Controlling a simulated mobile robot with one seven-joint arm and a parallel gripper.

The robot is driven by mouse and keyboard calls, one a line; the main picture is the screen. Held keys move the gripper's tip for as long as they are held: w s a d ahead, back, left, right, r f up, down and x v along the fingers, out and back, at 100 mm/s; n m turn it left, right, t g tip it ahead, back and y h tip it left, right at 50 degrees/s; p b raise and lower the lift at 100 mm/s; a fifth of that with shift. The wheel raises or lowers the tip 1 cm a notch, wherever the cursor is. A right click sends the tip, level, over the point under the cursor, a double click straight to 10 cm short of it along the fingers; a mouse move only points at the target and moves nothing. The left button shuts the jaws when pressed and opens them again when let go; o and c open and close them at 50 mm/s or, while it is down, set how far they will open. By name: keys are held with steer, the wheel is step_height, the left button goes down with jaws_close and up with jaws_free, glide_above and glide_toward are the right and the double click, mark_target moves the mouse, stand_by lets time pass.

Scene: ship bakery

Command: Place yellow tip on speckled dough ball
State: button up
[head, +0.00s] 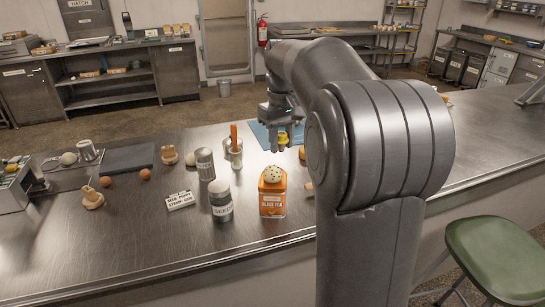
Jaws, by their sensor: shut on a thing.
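The speckled dough ball (273,173) is pale with dark specks and rests on top of the orange tea tin (272,199). My gripper (283,144) points down above the steel counter, behind the ball in the picture and slightly to its right. It is shut on the yellow tip (283,137), a small yellow piece showing between the fingers. The tip and the ball look apart. The tip's lower end is partly hidden by the fingers.
Left of the tin stand a seeds can (220,206), another grey can (205,165), and a container with an orange stick (234,138). A white label card (180,201) lies further left. A blue mat (262,131) lies behind. The counter's front left is clear.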

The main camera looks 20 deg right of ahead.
mark_target(273, 167)
steer(key=shift+w+a+f, duration=0.75)
steer(key=shift+a, duration=0.2)
steer(key=shift+f, duration=1.95)
steer(key=shift+f, duration=0.15)
steer(key=o, duration=0.9)
steer(key=shift+o, duration=0.2)
step_height(273, 167, up, 12)
steer(key=shift+r, duration=0.2)
